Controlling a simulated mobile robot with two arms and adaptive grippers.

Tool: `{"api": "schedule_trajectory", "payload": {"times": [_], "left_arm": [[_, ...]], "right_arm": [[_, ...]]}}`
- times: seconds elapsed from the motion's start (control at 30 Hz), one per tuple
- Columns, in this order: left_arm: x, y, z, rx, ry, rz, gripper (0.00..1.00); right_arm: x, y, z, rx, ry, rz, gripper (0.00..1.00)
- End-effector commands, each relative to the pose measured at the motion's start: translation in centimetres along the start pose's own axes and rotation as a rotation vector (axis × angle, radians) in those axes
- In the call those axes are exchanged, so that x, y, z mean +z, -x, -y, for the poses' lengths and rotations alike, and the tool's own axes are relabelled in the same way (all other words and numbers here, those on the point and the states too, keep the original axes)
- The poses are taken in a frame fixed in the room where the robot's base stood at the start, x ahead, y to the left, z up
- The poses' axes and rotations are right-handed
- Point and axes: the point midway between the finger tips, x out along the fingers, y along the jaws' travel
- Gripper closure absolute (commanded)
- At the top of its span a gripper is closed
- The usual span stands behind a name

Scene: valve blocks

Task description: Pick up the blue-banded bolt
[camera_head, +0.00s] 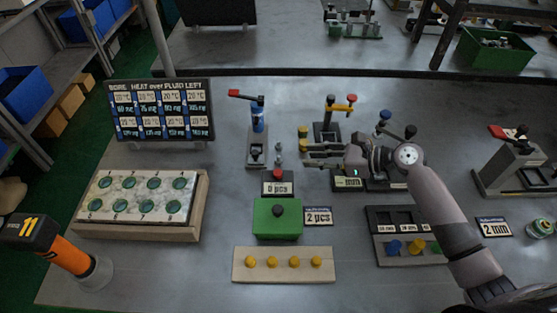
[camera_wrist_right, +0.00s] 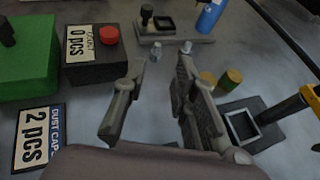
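Two small grey bolts stand on the table left of my right gripper in the head view, a farther one (camera_head: 278,147) and a nearer one (camera_head: 278,159). The wrist view shows one bolt (camera_wrist_right: 155,53) in line with the gap between the fingers and another (camera_wrist_right: 186,47) near the far finger. I cannot make out a blue band on either. My right gripper (camera_head: 308,153) is open and empty, its fingers pointing left toward the bolts; they show apart in the wrist view (camera_wrist_right: 155,75). My left gripper is not in view.
A black box with a red button (camera_head: 277,173) and a green box (camera_head: 277,219) stand nearby. A yellow-green cylinder (camera_wrist_right: 230,80) stands beside the right gripper. A blue-bodied press (camera_head: 258,118) stands behind the bolts. A tray of yellow pegs (camera_head: 240,265) lies in front.

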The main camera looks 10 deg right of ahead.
Motion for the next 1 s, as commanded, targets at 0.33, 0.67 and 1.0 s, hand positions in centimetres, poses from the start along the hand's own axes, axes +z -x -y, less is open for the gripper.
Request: {"api": "schedule_trajectory", "payload": {"times": [0.33,0.67,1.0], "left_arm": [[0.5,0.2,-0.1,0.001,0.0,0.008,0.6],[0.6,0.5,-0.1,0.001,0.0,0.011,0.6],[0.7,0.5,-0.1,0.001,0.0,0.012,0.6]], "right_arm": [[0.0,-4.6,0.0,-0.002,0.0,0.0,0.74],[-0.1,-8.8,-0.3,0.0,-0.002,0.002,0.74],[-0.2,-9.9,-0.3,-0.002,0.001,-0.001,0.74]]}}
